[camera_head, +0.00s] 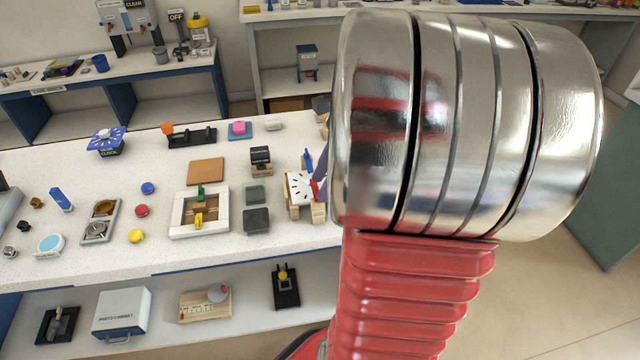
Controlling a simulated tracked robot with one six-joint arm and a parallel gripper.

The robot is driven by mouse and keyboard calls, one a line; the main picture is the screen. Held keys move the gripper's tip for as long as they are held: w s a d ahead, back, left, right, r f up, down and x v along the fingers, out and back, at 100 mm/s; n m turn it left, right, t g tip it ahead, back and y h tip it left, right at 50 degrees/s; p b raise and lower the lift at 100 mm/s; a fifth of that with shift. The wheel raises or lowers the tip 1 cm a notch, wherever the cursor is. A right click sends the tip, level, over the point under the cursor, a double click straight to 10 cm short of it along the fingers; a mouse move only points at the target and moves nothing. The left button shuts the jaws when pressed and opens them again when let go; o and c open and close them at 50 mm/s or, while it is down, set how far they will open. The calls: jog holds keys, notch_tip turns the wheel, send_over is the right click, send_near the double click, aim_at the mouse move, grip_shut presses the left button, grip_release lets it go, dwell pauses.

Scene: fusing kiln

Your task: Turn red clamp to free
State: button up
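A small red part (315,189) shows at the right of the white table, beside a white dial-like plate with black marks (299,187) on wooden blocks. My arm's large metal joint cuts off the view just to its right, so I cannot tell whether this is the red clamp or how it is turned. A dark purple piece (320,171) stands right at the arm's edge, partly hidden. My gripper is not visible.
The white table (60,162) carries a white frame (181,231) with green and yellow pieces, a dark square block (257,220), a brown board (206,172) and coloured discs. A lower shelf holds a white case (122,312). My arm covers the right side.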

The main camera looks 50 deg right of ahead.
jog(key=shift+w+a+f, duration=0.1)
jog(key=shift+a+f, duration=0.15)
jog(key=shift+f, duration=0.4)
jog(key=shift+c, duration=0.4)
grip_shut()
jog(key=shift+a, duration=0.15)
